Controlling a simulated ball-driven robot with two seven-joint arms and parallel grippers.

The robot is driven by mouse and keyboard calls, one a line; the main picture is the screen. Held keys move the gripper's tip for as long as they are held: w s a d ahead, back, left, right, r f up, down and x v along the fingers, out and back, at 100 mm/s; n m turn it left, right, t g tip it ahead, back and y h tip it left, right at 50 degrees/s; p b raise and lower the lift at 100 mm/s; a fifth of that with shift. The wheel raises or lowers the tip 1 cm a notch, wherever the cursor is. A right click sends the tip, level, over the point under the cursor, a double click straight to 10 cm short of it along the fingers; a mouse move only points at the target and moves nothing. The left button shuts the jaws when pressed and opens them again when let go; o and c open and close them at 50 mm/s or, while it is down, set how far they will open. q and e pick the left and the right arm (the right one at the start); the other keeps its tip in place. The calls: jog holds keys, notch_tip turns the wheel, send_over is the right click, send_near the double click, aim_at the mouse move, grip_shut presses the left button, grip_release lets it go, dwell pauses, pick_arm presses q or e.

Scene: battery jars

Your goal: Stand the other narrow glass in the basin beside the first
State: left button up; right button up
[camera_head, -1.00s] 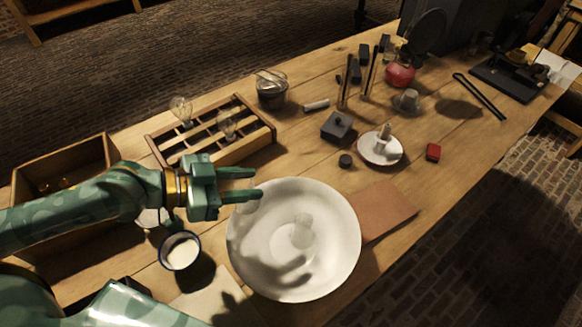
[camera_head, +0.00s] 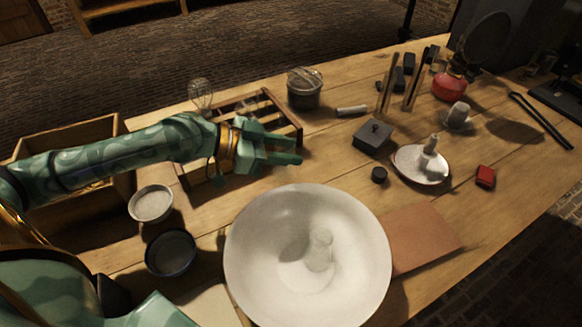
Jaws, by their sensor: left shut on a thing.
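The white basin (camera_head: 250,285) is at the lower middle of the head view. One clear narrow glass (camera_head: 320,250) stands inside it, right of its middle. My left gripper (camera_head: 298,150) is above and behind the basin's far rim, with its fingers pointing right. It is shut on the other narrow glass, which is clear and hard to make out against the fingers and table. My right gripper is not in view.
A divided wooden tray (camera_head: 285,113) with a bulb (camera_head: 201,93) lies behind my left gripper. A white bowl (camera_head: 151,204) and a dark-rimmed cup (camera_head: 170,253) stand left of the basin. A brown mat (camera_head: 425,238) and a candle dish (camera_head: 422,177) are right.

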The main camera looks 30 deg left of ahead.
pick_arm(q)
jog(key=shift+w+a+f, duration=0.2)
jog(key=shift+w+f, duration=0.2)
jog(key=shift+f, duration=0.2)
jog(key=f+b, duration=0.1)
jog(key=f, duration=0.1)
jog(key=f+b, duration=0.1)
jog(key=shift+w+a+f+b, duration=0.15)
jog(key=shift+w+f+b, duration=0.1)
jog(key=shift+f+b, duration=0.1)
jog(key=shift+r, duration=0.15)
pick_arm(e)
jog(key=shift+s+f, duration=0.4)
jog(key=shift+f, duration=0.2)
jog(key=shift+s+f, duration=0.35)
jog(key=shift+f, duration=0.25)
pick_arm(q)
jog(key=shift+s, duration=0.1)
jog(key=o, duration=1.1)
